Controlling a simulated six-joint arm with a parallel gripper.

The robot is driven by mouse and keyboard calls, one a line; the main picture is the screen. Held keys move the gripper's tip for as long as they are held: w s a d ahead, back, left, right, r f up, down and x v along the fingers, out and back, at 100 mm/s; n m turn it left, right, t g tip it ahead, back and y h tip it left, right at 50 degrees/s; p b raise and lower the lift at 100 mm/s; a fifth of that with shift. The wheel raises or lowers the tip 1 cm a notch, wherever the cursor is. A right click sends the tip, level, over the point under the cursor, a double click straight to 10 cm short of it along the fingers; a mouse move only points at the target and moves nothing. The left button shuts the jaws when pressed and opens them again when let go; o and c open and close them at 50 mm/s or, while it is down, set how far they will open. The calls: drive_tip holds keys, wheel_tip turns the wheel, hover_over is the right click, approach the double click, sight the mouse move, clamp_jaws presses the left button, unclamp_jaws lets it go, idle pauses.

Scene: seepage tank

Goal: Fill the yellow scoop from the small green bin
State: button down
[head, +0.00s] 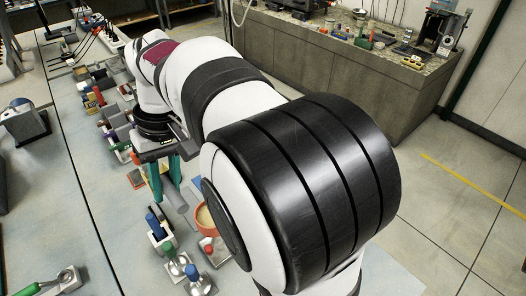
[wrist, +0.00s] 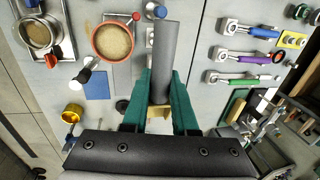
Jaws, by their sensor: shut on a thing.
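My gripper (wrist: 161,80) points down over the table in the wrist view, its two green fingers on either side of a long grey cylinder (wrist: 163,50). The fingers are shut on this grey piece, which reaches beyond their tips. A small tan piece (wrist: 157,112) shows between the fingers nearer the palm; I cannot tell whether it is part of the held thing. In the head view the green fingers (head: 162,178) and the grey cylinder (head: 173,195) show beside my arm. I cannot make out the yellow scoop or the small green bin with certainty.
A red-orange bowl of tan grains (wrist: 113,41) and a metal strainer (wrist: 38,33) stand at upper left. A blue plate (wrist: 97,85) and a yellow cup (wrist: 73,111) lie nearby. Handled tools, one purple (wrist: 243,81), lie at right. My arm hides much of the head view.

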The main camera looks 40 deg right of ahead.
idle(0.6)
drive_tip(key=s+d+f+m+y, duration=0.1)
drive_tip(key=s+d+f+m, duration=0.15)
drive_tip(key=d, duration=0.25)
drive_tip(key=s+d+f+m, duration=0.1)
drive_tip(key=s+d+m, duration=0.1)
drive_tip(key=d+m, duration=0.3)
drive_tip(key=s+d+f+m+y, duration=0.1)
drive_tip(key=s+d+f+m, duration=0.1)
drive_tip(key=d, duration=0.4)
drive_tip(key=s+d+f+m+t+y, duration=0.2)
drive_tip(key=s+d+f+m, duration=0.4)
drive_tip(key=s+d+m, duration=0.5)
drive_tip(key=shift+n, duration=0.95)
drive_tip(key=shift+s+a+f, duration=0.25)
drive_tip(key=shift+f, duration=0.9)
drive_tip(key=shift+s+a+f, duration=0.2)
drive_tip(key=shift+f, duration=1)
drive_tip(key=shift+s+a+f, duration=0.25)
drive_tip(key=shift+f, duration=0.9)
drive_tip(key=shift+f, duration=0.35)
drive_tip(key=shift+d+f, duration=0.15)
drive_tip(key=shift+d, duration=1.5)
